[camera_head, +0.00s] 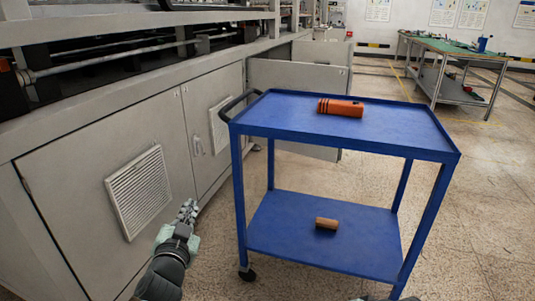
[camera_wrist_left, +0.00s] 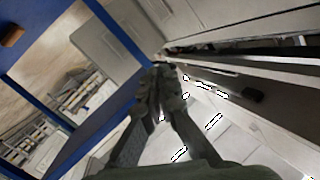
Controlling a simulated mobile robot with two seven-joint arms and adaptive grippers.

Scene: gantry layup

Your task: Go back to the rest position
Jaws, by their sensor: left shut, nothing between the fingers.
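My left gripper (camera_head: 188,212) is low at the left of the head view, in front of the grey machine cabinet and left of the blue cart. It is shut and empty, its fingers pointing up and away. In the left wrist view its fingers (camera_wrist_left: 163,80) come together at the tips with nothing between them.
The blue cart (camera_head: 280,124) stands at the centre. The grey cabinet (camera_head: 90,190) lines the left. A workbench (camera_head: 455,48) stands far right.

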